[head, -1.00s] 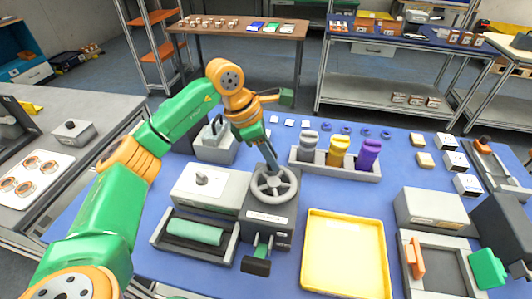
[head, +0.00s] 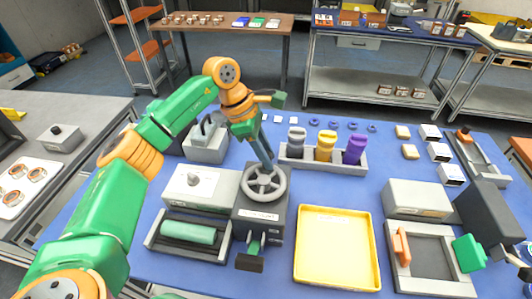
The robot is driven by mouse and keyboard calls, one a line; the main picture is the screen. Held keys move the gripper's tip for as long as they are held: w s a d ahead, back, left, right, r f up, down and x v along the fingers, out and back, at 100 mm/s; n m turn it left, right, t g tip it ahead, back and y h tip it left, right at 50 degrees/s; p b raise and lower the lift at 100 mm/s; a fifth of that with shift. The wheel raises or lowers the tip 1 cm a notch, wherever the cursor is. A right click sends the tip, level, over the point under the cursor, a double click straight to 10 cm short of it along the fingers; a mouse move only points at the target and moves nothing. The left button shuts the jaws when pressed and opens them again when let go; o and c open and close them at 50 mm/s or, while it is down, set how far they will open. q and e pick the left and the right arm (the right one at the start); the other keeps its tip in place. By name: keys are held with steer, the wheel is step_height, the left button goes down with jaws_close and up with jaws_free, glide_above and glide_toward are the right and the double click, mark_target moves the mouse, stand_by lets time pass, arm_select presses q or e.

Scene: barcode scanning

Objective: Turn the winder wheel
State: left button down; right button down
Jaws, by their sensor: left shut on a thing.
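The winder wheel (head: 264,195) is a grey spoked handwheel on top of a dark grey winder box (head: 262,224) near the middle of the blue table. My left gripper (head: 267,165) reaches down to the wheel from behind. Its fingers are shut at the far part of the rim, on the wheel. The exact finger contact is small and partly hidden.
A yellow tray (head: 338,284) lies right of the winder. A green roller (head: 188,232) sits in a grey holder to its left. A rack (head: 291,162) with grey, yellow and purple spools stands behind. A grey box (head: 416,198) stands at right.

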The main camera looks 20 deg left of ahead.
arm_select(q)
steer(key=shift+f, duration=0.1)
steer(key=c, duration=0.7)
jaws_free()
steer(key=b+v, duration=0.1)
steer(key=v, duration=0.6)
steer(key=shift+b, duration=0.3)
